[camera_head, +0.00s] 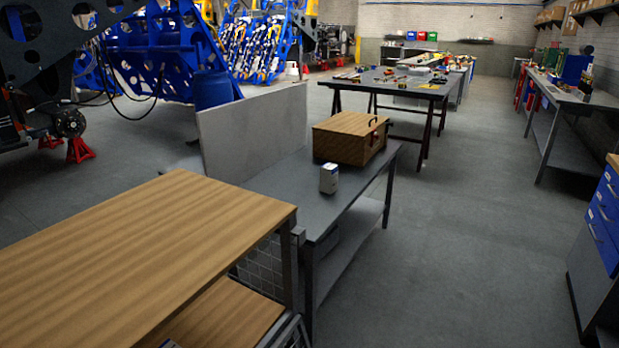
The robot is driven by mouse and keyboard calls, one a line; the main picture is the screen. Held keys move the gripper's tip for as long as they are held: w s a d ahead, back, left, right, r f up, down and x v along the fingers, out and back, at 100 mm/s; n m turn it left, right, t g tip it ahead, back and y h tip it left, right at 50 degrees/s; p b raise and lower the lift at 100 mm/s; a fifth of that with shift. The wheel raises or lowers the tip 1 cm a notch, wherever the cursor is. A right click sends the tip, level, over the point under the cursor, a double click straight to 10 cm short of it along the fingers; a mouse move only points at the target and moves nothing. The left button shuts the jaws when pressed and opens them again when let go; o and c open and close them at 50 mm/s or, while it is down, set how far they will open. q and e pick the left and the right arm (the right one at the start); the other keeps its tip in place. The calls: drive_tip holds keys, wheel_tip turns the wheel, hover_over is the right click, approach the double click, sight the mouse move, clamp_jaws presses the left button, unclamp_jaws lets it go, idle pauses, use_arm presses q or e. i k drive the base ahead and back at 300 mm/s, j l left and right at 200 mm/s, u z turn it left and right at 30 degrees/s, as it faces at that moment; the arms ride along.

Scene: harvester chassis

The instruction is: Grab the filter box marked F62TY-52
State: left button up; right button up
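A small white and dark blue box (328,179) stands upright on the grey workbench (290,203) near the middle of the view. It looks like a filter box, but its marking is too small to read. It stands apart from a wooden case (349,138) behind it. Neither of my grippers shows in the head view.
A wood-topped table (140,255) fills the lower left. A grey panel (254,135) stands along the bench's left side. A black-legged table with tools (390,82) is farther back. Blue drawers (603,220) stand at the right edge. The floor (470,230) between is clear.

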sight(328, 172)
drive_tip(key=i+l+u, duration=0.2)
drive_tip(key=u, duration=0.25)
drive_tip(key=i+l+u, duration=0.1)
drive_tip(key=l+u, duration=0.2)
drive_tip(key=u, duration=0.15)
drive_tip(key=i+l+u, duration=0.1)
drive_tip(key=l+u, duration=0.2)
drive_tip(key=u, duration=0.15)
